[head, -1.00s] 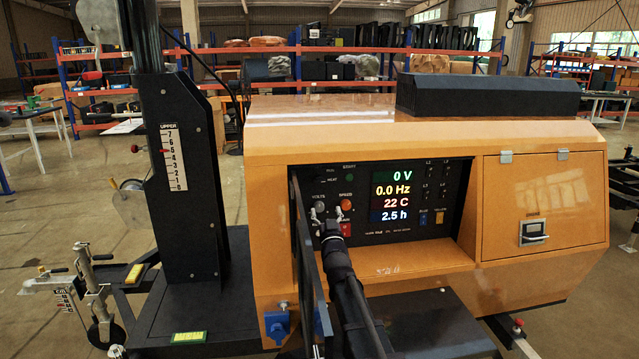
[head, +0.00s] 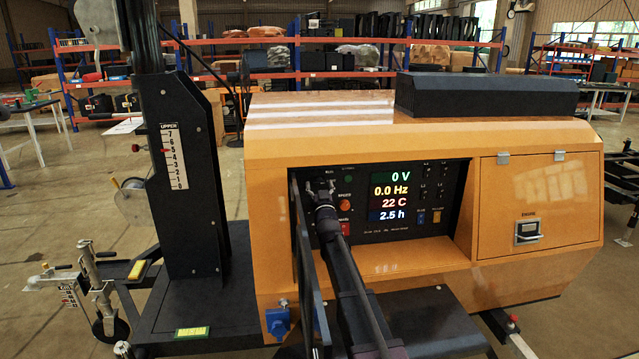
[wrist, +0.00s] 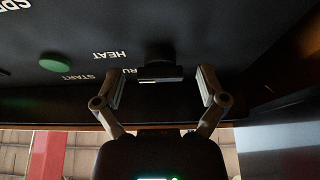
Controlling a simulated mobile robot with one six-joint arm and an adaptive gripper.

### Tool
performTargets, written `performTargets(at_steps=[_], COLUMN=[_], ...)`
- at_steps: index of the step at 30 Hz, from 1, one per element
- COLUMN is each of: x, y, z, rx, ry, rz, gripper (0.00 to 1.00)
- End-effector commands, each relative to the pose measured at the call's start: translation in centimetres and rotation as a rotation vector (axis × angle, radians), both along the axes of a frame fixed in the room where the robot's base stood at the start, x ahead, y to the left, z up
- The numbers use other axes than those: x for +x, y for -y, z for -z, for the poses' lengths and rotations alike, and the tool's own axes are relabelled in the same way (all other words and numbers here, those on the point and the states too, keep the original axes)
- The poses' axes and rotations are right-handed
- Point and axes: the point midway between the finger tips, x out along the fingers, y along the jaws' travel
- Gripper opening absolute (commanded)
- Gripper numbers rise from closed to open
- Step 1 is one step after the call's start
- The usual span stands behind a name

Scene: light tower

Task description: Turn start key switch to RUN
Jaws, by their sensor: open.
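The start key switch (wrist: 159,72) is a dark round knob with a flat bar, in the upper middle of the wrist view. White lettering HEAT, part of RUN, and START shows left of it, upside down. My gripper (wrist: 161,86) is open, with one finger on each side of the switch and a gap to both. I cannot tell how deep the fingers reach. In the head view my gripper (head: 321,188) is at the upper left of the black control panel (head: 440,244) and hides the switch there.
A green button (wrist: 55,63) is left of the switch in the wrist view. In the head view an orange lamp (head: 345,205) and a red button (head: 345,229) sit just right of my arm. An open dark door (head: 308,265) stands left of my arm. Lit displays (head: 389,196) are to the right.

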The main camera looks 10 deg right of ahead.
Motion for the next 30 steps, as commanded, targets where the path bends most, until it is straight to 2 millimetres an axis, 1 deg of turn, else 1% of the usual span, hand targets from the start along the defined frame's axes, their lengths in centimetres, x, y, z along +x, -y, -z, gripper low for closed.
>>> performTargets(at_steps=[10, 11, 12, 14, 15, 17, 18, 19, 21, 30], x=[0.15, 0.15, 0.15, 0.15, 0.15, 0.15, 0.16, 0.16, 0.17, 0.20], y=[-0.07, -0.08, -0.08, -0.09, -0.10, -0.11, -0.11, -0.12, 0.16, -0.07], z=[-0.05, -0.05, -0.05, -0.05, -0.05, -0.05, -0.06, -0.06, -0.06, -0.09], rx=[0.000, 0.000, 0.000, 0.000, 0.000, 0.000, 0.000, 0.000, -0.001, -0.025], ry=[0.000, 0.000, 0.000, 0.000, 0.000, 0.000, 0.000, 0.000, 0.000, 0.000], rz=[-0.001, -0.001, -0.001, -0.001, -0.001, -0.001, -0.001, -0.001, -0.002, -0.001], gripper=[0.91, 0.82, 0.71, 0.53, 0.41, 0.23, 0.11, 0.09, 0.09, 0.09])
